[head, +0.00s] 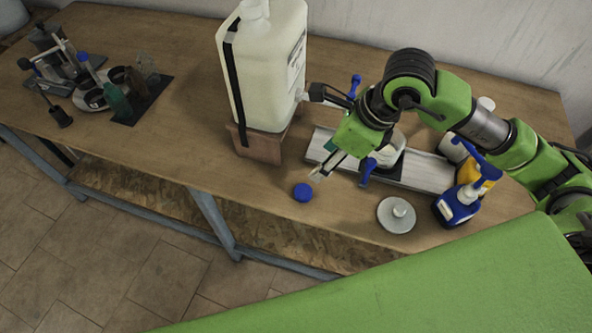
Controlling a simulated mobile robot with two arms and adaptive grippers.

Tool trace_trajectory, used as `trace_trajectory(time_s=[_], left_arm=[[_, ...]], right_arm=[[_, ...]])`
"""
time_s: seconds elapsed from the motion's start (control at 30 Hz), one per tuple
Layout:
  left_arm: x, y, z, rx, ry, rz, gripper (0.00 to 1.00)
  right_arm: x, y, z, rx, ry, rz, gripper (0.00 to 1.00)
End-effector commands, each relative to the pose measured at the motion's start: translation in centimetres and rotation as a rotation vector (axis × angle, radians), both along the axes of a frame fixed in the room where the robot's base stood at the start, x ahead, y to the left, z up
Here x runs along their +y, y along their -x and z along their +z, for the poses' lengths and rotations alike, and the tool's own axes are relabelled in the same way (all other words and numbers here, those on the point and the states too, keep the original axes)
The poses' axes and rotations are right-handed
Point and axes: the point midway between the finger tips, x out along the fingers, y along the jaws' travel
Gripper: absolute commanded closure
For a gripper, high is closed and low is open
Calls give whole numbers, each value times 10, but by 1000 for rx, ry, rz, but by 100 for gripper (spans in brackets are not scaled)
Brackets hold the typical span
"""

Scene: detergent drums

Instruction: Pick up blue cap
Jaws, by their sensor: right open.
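The blue cap (303,192) lies on the wooden table (180,140), near its front edge. My right gripper (320,174) is above the table, just up and to the right of the cap in the head view. Its fingers are open and hold nothing. The cap is clear of the fingers in the picture; the exact height of the fingers above it is hard to tell. My left gripper is not in view.
A large white drum (262,70) stands on a wooden block (258,144) behind the cap. A grey tray (425,172), a round metal lid (397,214) and a blue spray bottle (457,205) are on the right. Lab items fill the far left. Table left of the cap is clear.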

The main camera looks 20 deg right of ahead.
Motion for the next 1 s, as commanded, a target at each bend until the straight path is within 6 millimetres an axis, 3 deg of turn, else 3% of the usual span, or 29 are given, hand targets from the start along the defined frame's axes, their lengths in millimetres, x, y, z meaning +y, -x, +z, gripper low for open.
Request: trace_trajectory(time_s=[0.07, 0.13, 0.33, 0.43, 0.57, 0.8, 1.0], left_arm=[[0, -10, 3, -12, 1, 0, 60], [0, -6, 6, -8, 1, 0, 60], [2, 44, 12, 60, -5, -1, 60], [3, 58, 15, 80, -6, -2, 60], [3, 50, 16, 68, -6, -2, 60], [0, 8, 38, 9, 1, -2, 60], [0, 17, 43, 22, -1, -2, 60]], right_arm=[[2, 0, -7, 5, 3, 1, 49], [5, -2, -17, 8, 3, 1, 49], [17, -11, -54, 7, 2, 2, 49], [22, -15, -68, 6, 0, 1, 49], [24, -17, -78, 3, 1, 2, 49], [31, -13, -101, 9, 1, 0, 49], [38, -18, -126, 4, 0, 1, 49]])
